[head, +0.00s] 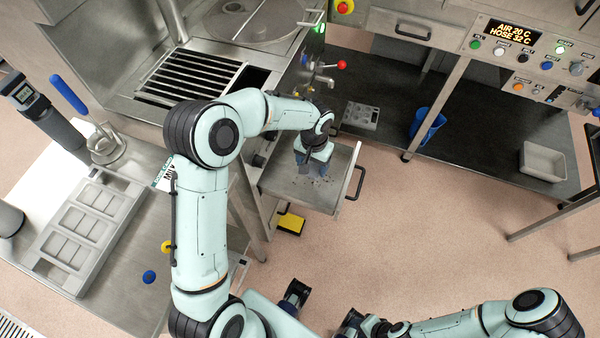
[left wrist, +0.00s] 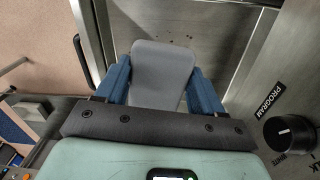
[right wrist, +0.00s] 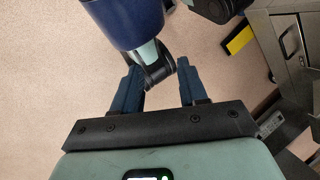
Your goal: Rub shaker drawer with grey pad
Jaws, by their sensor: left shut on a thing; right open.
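The shaker drawer (head: 275,188) is a pulled-out metal drawer with a bar handle on its right side. Dark specks lie on its floor, and its metal floor also shows in the left wrist view (left wrist: 210,25). My left gripper (head: 314,165) points down into the drawer. It is shut on the grey pad (left wrist: 162,72), a light grey rounded block held between the blue fingers. The pad appears over the drawer floor near the specks; whether it touches is unclear. My right gripper (right wrist: 160,88) is open and empty above the floor, away from the drawer.
A yellow and black object (head: 290,223) is below the drawer. A red-knobbed valve (head: 341,65) stands behind it. To the right, a dark shelf holds a blue cup (head: 427,126), a grey block (head: 361,116) and a pale tray (head: 543,160). A mould tray (head: 85,225) lies on the left bench.

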